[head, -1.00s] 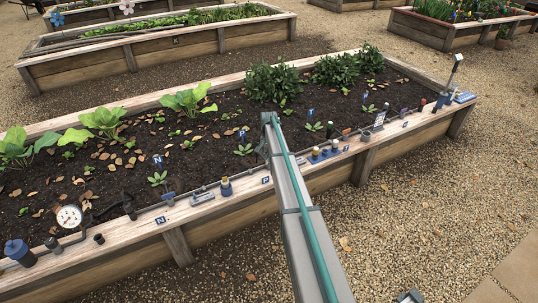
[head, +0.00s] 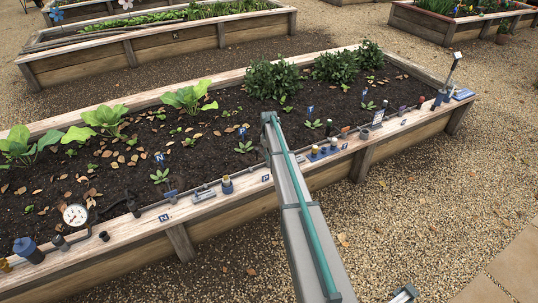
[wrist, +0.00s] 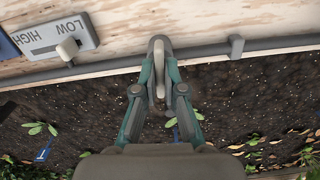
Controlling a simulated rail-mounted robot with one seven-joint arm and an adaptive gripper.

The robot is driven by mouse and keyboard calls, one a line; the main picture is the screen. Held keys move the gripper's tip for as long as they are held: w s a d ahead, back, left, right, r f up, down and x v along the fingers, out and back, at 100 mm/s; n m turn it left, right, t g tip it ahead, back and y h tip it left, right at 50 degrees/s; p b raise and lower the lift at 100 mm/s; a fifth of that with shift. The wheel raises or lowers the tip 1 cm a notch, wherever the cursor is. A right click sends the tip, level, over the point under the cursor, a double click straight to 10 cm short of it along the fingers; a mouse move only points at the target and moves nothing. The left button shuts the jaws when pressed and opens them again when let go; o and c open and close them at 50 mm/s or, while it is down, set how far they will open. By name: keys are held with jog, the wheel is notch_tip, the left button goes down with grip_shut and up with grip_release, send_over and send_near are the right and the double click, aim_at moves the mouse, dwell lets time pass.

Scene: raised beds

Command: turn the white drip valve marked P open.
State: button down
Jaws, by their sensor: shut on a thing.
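In the wrist view, my gripper (wrist: 160,45) has its two green-and-grey fingers drawn together at the bed's edge. Between them is a pale, narrow valve lever (wrist: 160,82), lying over the dark soil side of the grey pipe (wrist: 110,66). The fingertips cover part of the valve, and no P mark shows there. My arm hides the gripper and valve in that view.
A slider plate marked LOW and HIGH (wrist: 55,35) lies on the rim to the left in the wrist view. In the head view, a blue-based fitting (head: 227,185) stands left of P, and yellow-topped fittings (head: 315,152) stand to its right. A gauge (head: 75,215) is further left.

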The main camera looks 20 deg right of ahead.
jog(key=shift+n, duration=0.6)
jog(key=c, duration=1.3)
grip_release()
jog(key=shift+o, duration=0.2)
jog(key=shift+r, duration=0.15)
notch_tip(320, 180, up, 12)
